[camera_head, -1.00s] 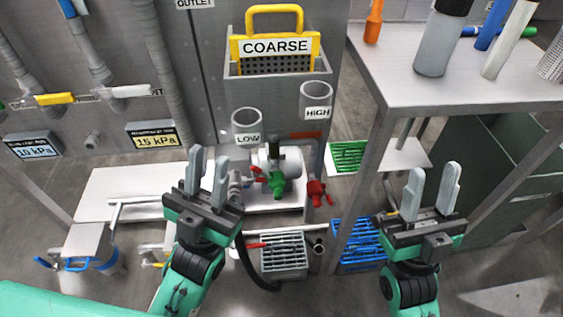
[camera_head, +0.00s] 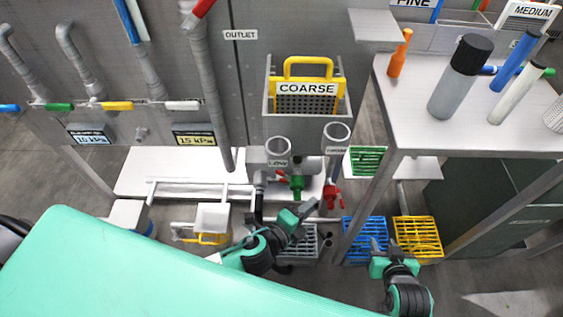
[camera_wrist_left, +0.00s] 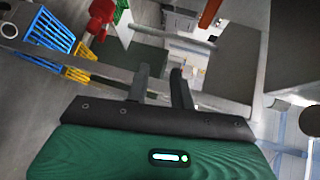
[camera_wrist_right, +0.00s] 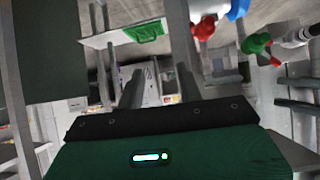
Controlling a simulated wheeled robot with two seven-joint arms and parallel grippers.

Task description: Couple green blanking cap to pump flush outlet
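Small green fittings hang at the pump; a green fitting (camera_head: 297,183) with a red one (camera_head: 332,195) to its right sits below the LOW and HIGH cups. I cannot tell which green piece is the blanking cap. A green fitting (camera_wrist_right: 257,43) and a red one (camera_wrist_right: 203,28) also show in the right wrist view. The pump is partly hidden behind my left gripper (camera_head: 308,212), which is in front of and below it, with empty, parted fingers (camera_wrist_left: 160,80). My right gripper (camera_head: 394,252) is lower right, by the yellow crate, with empty, parted fingers (camera_wrist_right: 157,85).
Blue (camera_head: 363,236) and yellow (camera_head: 416,238) crates and a grey crate (camera_head: 300,243) stand low. A bench (camera_head: 470,135) with bottles is at right. A COARSE strainer (camera_head: 307,95) hangs on the panel above the pump. A red fitting (camera_wrist_left: 101,20) shows in the left wrist view.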

